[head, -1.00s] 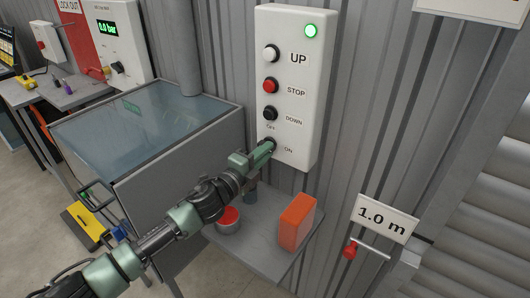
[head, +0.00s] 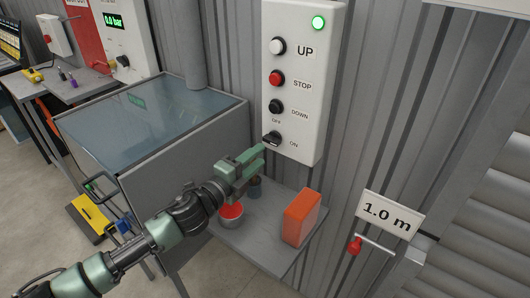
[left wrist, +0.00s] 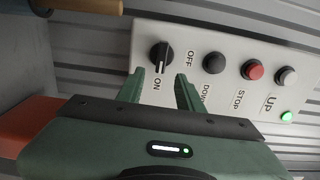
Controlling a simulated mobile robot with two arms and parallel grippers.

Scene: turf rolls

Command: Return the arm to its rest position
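My left gripper (head: 262,158) is just off the white control box (head: 315,80), below and in front of its black rotary switch (head: 271,139). In the left wrist view its two green fingers (left wrist: 160,92) stand apart with nothing between them. The switch shows beyond the fingertips in that view (left wrist: 161,55), and its white mark points towards ON. The green lamp (head: 318,22) at the top of the box is lit. My left arm reaches in from the lower left. My right gripper is not in view.
Below the box, a grey shelf (head: 262,240) holds an orange block (head: 301,217), a tin with a red top (head: 231,212) and a small dark container. A glass-topped cabinet (head: 150,115) stands to the left. A red-knobbed lever (head: 355,245) hangs under the 1.0 m sign.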

